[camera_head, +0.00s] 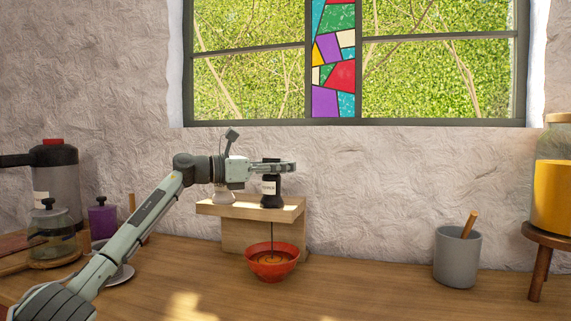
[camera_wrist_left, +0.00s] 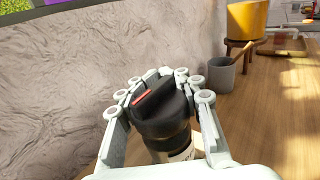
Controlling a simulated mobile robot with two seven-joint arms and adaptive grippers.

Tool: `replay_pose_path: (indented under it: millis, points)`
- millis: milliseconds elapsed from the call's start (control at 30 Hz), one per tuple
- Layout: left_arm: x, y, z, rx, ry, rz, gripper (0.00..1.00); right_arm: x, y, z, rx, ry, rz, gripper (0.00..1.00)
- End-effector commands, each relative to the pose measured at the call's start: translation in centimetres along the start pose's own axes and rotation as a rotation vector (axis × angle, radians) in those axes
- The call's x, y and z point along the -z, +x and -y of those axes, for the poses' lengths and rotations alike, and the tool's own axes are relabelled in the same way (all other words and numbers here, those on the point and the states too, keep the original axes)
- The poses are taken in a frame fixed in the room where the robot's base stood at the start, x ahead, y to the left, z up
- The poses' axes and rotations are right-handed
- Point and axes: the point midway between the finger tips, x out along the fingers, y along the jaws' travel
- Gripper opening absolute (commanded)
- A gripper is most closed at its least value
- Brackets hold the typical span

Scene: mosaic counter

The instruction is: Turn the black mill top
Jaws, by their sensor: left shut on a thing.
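The black mill (camera_head: 271,188) stands upright at the right part of a wooden ledge, a pale label on its body. Its black top (camera_wrist_left: 160,108) has a raised bar and a red mark that points to the left and slightly down in the wrist view. My left gripper (camera_head: 282,167) is shut around the top, one finger on each side; it also shows in the left wrist view (camera_wrist_left: 165,100). A thin dark stream runs from below the mill down into a red bowl (camera_head: 272,268) holding brownish contents. The mill's lower body is partly hidden in the wrist view. My right gripper is out of view.
A grey cup (camera_head: 457,257) with a wooden stick and a stool (camera_head: 541,237) with a yellow-filled jar stand right. A purple canister (camera_head: 102,220) and glass pot stand left. Counter right of the bowl is clear.

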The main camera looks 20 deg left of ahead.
Motion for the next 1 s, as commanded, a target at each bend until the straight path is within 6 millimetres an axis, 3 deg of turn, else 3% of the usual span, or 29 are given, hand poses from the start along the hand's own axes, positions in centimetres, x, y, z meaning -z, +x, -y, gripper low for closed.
replay_pose_path:
  millis: [400, 433, 633, 1000]
  points:
    - [0.16, 0.06, 0.26, 0.040, 0.002, 0.001, 0.01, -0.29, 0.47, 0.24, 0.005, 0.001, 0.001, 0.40]
    - [0.16, 0.06, 0.26, 0.040, 0.002, 0.001, 0.33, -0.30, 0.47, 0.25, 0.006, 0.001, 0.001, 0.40]
    - [0.09, 0.05, 0.24, 0.039, 0.002, 0.002, 0.57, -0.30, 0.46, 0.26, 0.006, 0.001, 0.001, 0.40]
    - [0.06, -0.53, 0.12, 0.036, 0.002, 0.002, 0.57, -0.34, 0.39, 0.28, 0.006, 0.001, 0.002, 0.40]
